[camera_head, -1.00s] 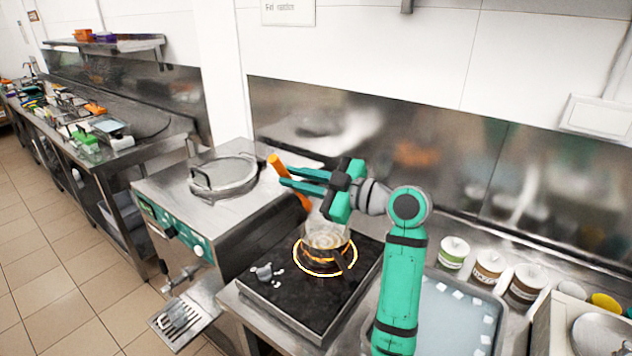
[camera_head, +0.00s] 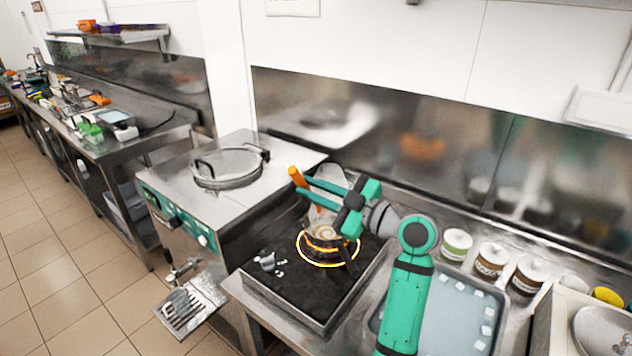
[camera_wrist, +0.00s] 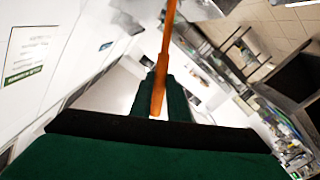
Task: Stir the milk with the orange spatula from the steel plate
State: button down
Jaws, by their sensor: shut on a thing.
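The orange spatula (camera_head: 297,177) is in my gripper (camera_head: 309,190), its handle end sticking up past the fingertips. My gripper is shut on the handle. In the wrist view the orange spatula (camera_wrist: 161,72) runs up from between the fingers (camera_wrist: 160,98). A small pot (camera_head: 325,237) with pale contents, likely the milk, stands on the hob below the gripper. The spatula slants down toward this pot. Its lower end is partly hidden, and I cannot tell whether it touches the milk. I cannot make out the steel plate for certain.
The black hob (camera_head: 293,293) has an orange ring glowing around the pot's base. A steel batch freezer with a round lid (camera_head: 228,167) stands to the left. Several tubs (camera_head: 491,259) and a tray of pale liquid (camera_head: 447,322) lie to the right. A steel wall rises behind.

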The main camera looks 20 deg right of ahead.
notch_tip(320, 180, down, 10)
jog(key=w+d, duration=0.1)
jog(key=d, duration=0.1)
jog(key=shift+w+d, duration=0.15)
jog(key=shift+w, duration=0.25)
dwell(0.9)
dwell(0.4)
jog(key=shift+r, duration=0.1)
